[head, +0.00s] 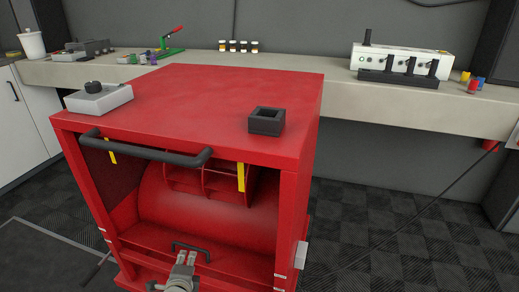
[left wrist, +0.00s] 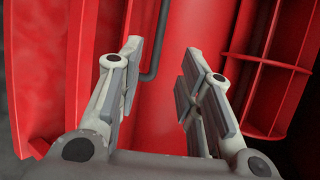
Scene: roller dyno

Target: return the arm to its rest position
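My left gripper (head: 186,257) is at the bottom of the head view, in front of the lower opening of the red roller dyno (head: 215,105). In the left wrist view its two fingers (left wrist: 162,50) are apart with nothing between them but red surface behind. A small black handle (head: 190,248) shows just beyond the fingertips in the head view. A dark bent bar (left wrist: 157,45) lies behind the fingers in the left wrist view; I cannot tell whether they touch it. My right gripper is not in view.
A black bar handle (head: 150,152) juts from the dyno's upper front edge. A grey box with a knob (head: 98,97) and a black square holder (head: 266,121) stand on its top. A bench (head: 300,75) with several items runs behind. The checkered floor at right is mostly clear.

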